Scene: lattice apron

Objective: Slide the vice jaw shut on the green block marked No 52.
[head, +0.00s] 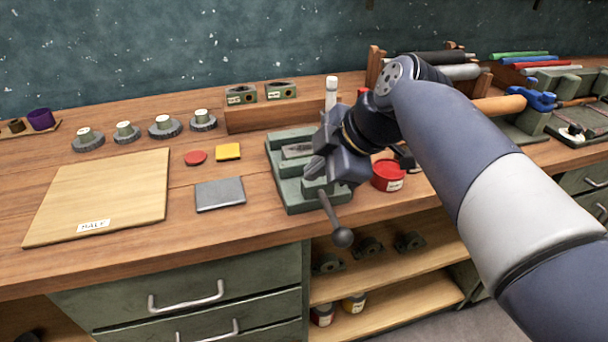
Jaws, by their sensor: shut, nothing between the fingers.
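The green vice (283,182) stands at the front middle of the bench. Its dark bar handle with a ball end (342,236) hangs over the front edge. A grey piece (297,151) shows in the vice's bed, partly hidden by my gripper. My gripper (315,170) is shut and empty, over the right part of the vice; I cannot tell whether it touches the jaw. Two small green blocks with white labels, one on the left (241,95) and one on the right (281,91), sit on a wooden riser behind. Their labels are too small to read.
A red tin (388,176) stands just right of the vice, close to my arm. A grey plate (220,194), a yellow block (228,152) and a red disc (195,157) lie to the left. A wooden board (105,195) covers the left bench. Several knobbed gears stand behind.

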